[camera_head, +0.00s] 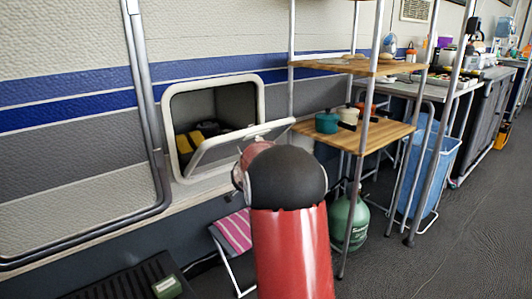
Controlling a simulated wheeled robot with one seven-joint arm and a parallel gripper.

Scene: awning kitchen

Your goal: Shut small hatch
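The small hatch is a white-framed opening with rounded corners in the caravan wall. Its frame (212,83) shows left of centre. The hatch door (222,143) is open, tilted outward from the lower part of the opening, with its pale upper edge reaching right towards the shelf. Dark and yellow items (190,141) lie inside the opening. My red arm with its black joint stands in front of the door's lower right part and hides it.
A metal-framed shelf with wooden boards (390,131) stands close right of the hatch, holding pots (327,123). A green gas bottle (349,222) stands below it. A pink striped folding seat (234,231) is below the hatch. Dark floor (450,255) is clear at the right.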

